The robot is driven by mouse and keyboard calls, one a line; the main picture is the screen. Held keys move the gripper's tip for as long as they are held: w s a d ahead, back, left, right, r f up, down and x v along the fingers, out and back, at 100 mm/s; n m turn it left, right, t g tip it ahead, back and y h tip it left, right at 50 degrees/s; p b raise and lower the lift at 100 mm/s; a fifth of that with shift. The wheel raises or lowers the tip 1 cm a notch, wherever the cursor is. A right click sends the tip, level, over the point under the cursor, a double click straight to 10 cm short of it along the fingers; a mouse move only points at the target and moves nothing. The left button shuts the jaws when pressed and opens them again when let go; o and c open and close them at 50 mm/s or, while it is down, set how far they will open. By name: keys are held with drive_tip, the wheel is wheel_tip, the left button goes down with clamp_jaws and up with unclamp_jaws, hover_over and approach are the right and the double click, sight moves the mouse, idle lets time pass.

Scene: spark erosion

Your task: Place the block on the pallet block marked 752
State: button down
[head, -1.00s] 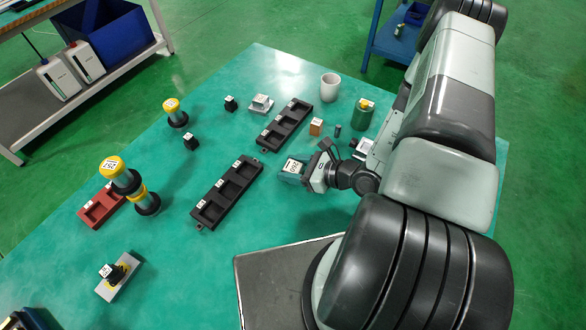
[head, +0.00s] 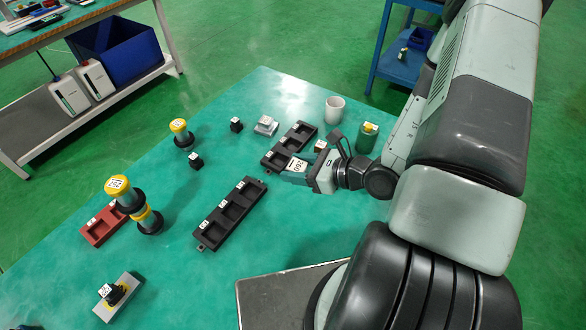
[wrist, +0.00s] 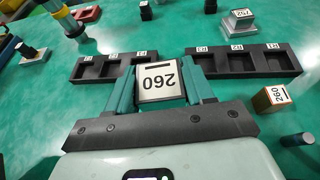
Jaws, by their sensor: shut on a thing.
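In the head view the held block's label (head: 298,165) shows between the fingers, over the near end of the far black tray. The pallet block (wrist: 239,20), pale grey and stepped with a label reading 752, stands at the upper right of the wrist view. In the head view the pallet block (head: 266,126) stands left of the far tray, beyond my gripper and apart from it. The held block's underside is hidden.
Two black three-pocket trays (head: 230,212) (wrist: 245,62) lie near the gripper. A copper block (wrist: 271,99) marked 260, a white cup (head: 334,109) and a green canister (head: 367,138) stand right. Small black blocks (head: 236,125) and yellow-topped posts (head: 182,134) stand left.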

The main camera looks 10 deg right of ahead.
drive_tip(key=w, duration=1.5)
wheel_tip(320, 180, up, 4)
drive_tip(key=m+t+h, duration=0.1)
drive_tip(key=m, duration=0.1)
hover_over(266, 120)
wheel_tip(266, 120, down, 9)
drive_tip(key=shift+w+r, duration=0.1)
drive_tip(key=shift+c, duration=2.1)
unclamp_jaws()
drive_tip(key=shift+f, duration=0.2)
drive_tip(key=shift+r, duration=0.2)
drive_tip(key=v, duration=1.2)
drive_tip(key=shift+s+a+f, duration=0.1)
drive_tip(key=shift+s+a, duration=0.05)
drive_tip(key=shift+s, duration=0.05)
